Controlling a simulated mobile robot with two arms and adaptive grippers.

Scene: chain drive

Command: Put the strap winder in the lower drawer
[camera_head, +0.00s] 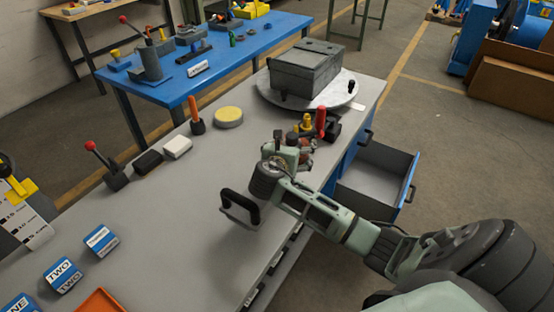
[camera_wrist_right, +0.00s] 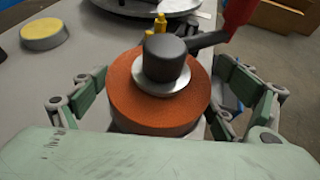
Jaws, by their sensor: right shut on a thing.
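The strap winder, as I take it, is an orange-brown disc (camera_wrist_right: 130,90) with a pale hub ring and a black knob on top. In the wrist view it fills the space between the fingers of my right gripper (camera_wrist_right: 160,108), which is shut on it. In the head view my right gripper (camera_head: 294,153) is over the bench's right side and hides much of the disc. A dark bar and red handle (camera_wrist_right: 238,12) show behind the knob; I cannot tell whether they join it. The lower drawer (camera_head: 376,181) stands pulled out, its visible inside bare. My left gripper is not in view.
The grey bench (camera_head: 190,215) holds a turntable with a grey box (camera_head: 306,72), a yellow round pad (camera_head: 228,117), a black handle (camera_head: 240,207), and several blue labelled blocks along the left. A closed upper drawer handle (camera_head: 366,137) is near the open drawer. Floor right of it is clear.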

